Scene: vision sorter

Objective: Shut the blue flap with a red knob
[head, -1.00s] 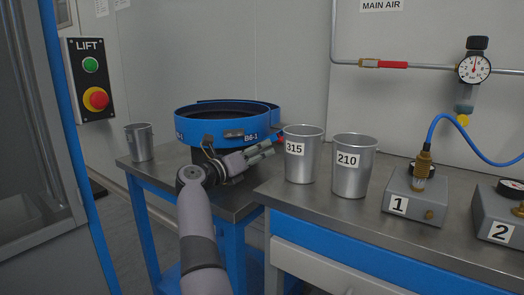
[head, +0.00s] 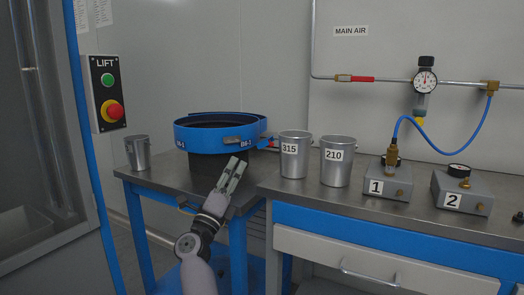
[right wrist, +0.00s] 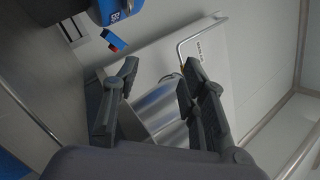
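The blue feeder bowl (head: 180,137) stands on the left metal table. At its right side a small blue flap (head: 265,142) with a red knob (head: 275,139) sticks out toward the cups. In the right wrist view the flap (right wrist: 108,35) and red knob (right wrist: 114,47) show at upper left, below the bowl's blue wall (right wrist: 112,10). My right gripper (head: 235,172) is in front of and below the bowl, apart from the flap. Its fingers (right wrist: 156,88) are spread and nothing is between them. My left gripper is out of view.
Metal cups 315 (head: 293,163) and 210 (head: 336,170) stand on the right bench, right of the flap. Another cup (head: 137,154) stands at the left table's edge. Grey boxes 1 (head: 394,187) and 2 (head: 462,200) stand further right.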

